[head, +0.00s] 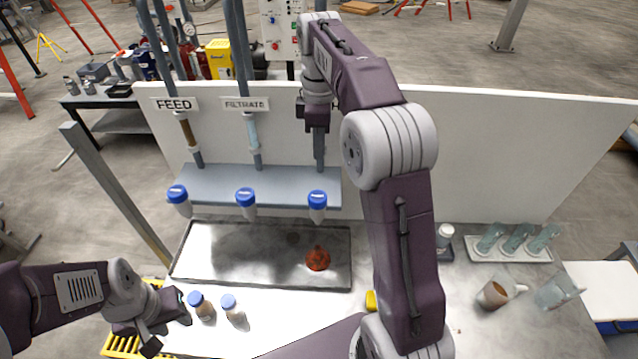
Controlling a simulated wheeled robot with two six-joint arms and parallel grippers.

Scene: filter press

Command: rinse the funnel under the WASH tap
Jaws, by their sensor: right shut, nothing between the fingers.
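An orange-red round piece (318,259), probably the funnel, lies in the grey metal tray (215,277), apart from both grippers. Three vertical pipes stand before the white panel. Two have signs, FEED (174,105) and FILTRATE (246,104). The third pipe (319,150) is partly behind my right gripper (317,126), and no WASH sign shows. My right gripper is shut and empty, high up at this pipe; I cannot tell whether it touches it. My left gripper (167,328) is open and empty at the lower left, beside the small bottles.
Several blue-capped vessels (246,199) line the grey shelf's front (220,184). Two small blue-capped bottles (201,305) stand in front of the tray. A rack of greenish glasses (515,240), a brown-filled beaker (493,294) and a clear beaker (556,292) stand at right.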

